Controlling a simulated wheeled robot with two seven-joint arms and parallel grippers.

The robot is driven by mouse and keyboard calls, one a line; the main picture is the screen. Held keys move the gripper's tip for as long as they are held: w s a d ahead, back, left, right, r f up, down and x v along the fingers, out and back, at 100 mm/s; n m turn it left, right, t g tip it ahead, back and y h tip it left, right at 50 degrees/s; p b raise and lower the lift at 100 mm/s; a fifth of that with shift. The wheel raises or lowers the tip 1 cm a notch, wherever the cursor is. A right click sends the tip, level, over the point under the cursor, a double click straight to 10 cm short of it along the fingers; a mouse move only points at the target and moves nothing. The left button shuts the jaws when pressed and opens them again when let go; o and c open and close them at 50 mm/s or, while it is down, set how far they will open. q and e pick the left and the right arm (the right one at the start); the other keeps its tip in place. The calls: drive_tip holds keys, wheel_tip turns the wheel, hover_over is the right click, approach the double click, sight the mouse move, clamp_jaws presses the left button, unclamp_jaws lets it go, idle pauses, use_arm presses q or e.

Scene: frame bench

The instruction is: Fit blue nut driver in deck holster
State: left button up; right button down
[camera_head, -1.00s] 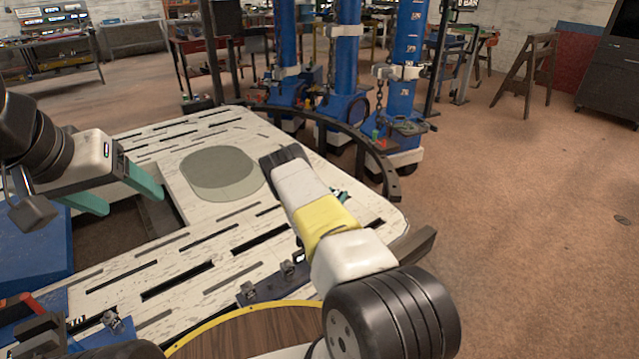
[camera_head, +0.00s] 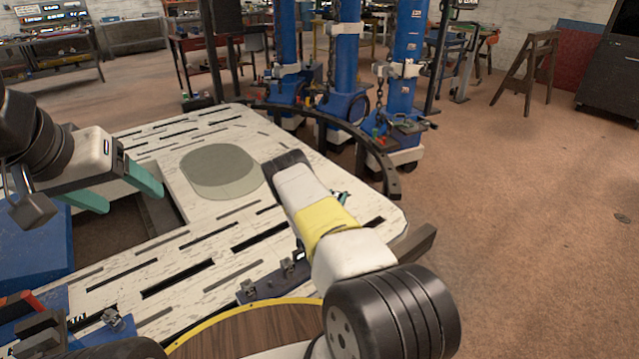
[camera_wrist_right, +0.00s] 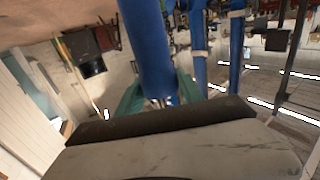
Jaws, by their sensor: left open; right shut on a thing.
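My left gripper (camera_head: 127,190) is open and empty, its teal fingers apart above the opening in the pale deck (camera_head: 205,240). My right arm reaches in from the bottom right over the deck. Its forearm hides most of the right gripper in the head view; only small teal parts show near the deck's right side. I cannot pick out the deck holster with certainty.
A dark strip with small clips (camera_head: 268,288) lies at the deck's front edge. A translucent grey-green disc (camera_head: 222,170) is on the deck. A dark curved rail (camera_head: 345,128) and blue posts (camera_head: 405,60) stand behind.

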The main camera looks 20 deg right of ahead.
drive_tip(key=shift+f, duration=3.4)
drive_tip(key=c, duration=0.7)
unclamp_jaws()
drive_tip(key=shift+c, duration=0.2)
drive_tip(key=shift+o, duration=0.3)
drive_tip(key=shift+f, duration=0.1)
drive_tip(key=shift+s+f, duration=0.1)
drive_tip(key=shift+f, duration=0.05)
drive_tip(key=v, duration=0.7)
drive_tip(key=shift+s+a, duration=0.2)
drive_tip(key=shift+a, duration=0.05)
drive_tip(key=shift+r, duration=0.2)
